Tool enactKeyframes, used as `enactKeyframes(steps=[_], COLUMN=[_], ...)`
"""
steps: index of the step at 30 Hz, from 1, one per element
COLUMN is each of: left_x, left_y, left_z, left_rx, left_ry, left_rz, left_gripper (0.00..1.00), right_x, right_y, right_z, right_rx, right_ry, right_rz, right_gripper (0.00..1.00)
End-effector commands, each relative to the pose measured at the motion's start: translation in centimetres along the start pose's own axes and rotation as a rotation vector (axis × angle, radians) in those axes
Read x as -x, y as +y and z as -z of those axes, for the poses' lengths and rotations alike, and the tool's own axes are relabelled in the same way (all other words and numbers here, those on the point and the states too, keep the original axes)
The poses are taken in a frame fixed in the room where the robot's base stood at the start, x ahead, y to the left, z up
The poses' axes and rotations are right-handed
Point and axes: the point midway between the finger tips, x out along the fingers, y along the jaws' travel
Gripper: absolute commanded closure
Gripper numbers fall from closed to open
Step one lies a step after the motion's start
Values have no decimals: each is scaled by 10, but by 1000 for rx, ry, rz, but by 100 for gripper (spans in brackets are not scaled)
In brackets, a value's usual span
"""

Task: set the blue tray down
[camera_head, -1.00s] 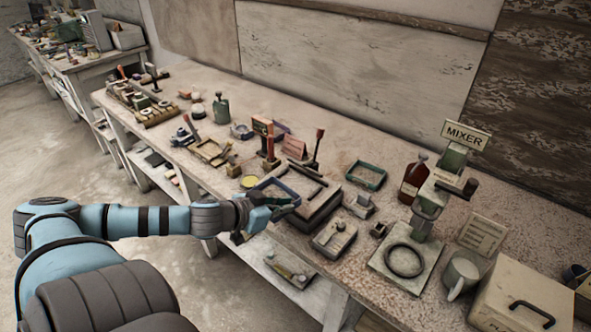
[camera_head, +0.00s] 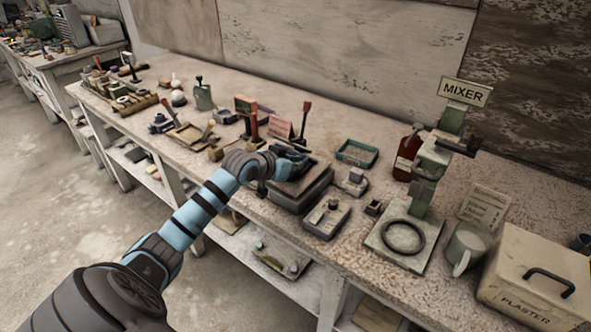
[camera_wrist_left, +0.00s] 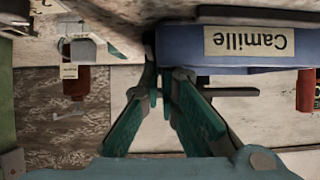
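The blue tray (camera_wrist_left: 185,48) fills the top right of the left wrist view, its wall bearing a pale label (camera_wrist_left: 249,41) that reads "Camille" upside down. The green fingers of my left gripper (camera_wrist_left: 160,78) come close together at the tray's left end and appear shut on its edge; the exact contact is hard to see. In the head view my left gripper (camera_head: 287,153) is over the bench, at the back of a dark box (camera_head: 303,190). There the gripper and wrist hide most of the tray, and whether it rests on anything is unclear. My right gripper is not in view.
A green tray (camera_head: 357,153) lies behind and right of the gripper. A grey tray (camera_head: 327,218) stands in front. A red-handled tool (camera_head: 304,118) stands close behind. The mixer (camera_head: 430,175) and brown bottle (camera_head: 408,152) are further right. Bench top behind the green tray is bare.

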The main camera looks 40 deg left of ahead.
Motion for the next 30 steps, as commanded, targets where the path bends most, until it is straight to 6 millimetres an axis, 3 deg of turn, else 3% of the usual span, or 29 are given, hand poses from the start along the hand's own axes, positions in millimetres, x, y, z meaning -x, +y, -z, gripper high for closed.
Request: enactKeyframes(steps=[5, 9, 10, 20, 26, 30], left_x=[-1, -1, -1, 2, 28, 62], left_y=[-1, -1, -1, -1, -2, -1], left_z=[1, 0, 0, 1, 2, 2], left_rx=[-3, -2, -2, -3, -8, -13], left_ry=[2, 2, 2, 2, 2, -2], left_rz=[2, 2, 2, 3, 4, 3], left_gripper=[100, 77, 75, 75, 75, 75], right_x=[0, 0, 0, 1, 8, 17], right_y=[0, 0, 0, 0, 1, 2], right_z=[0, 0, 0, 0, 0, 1], right_rx=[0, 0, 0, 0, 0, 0], right_ry=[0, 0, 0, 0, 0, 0], right_rz=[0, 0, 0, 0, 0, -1], right_gripper=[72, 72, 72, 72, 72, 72])
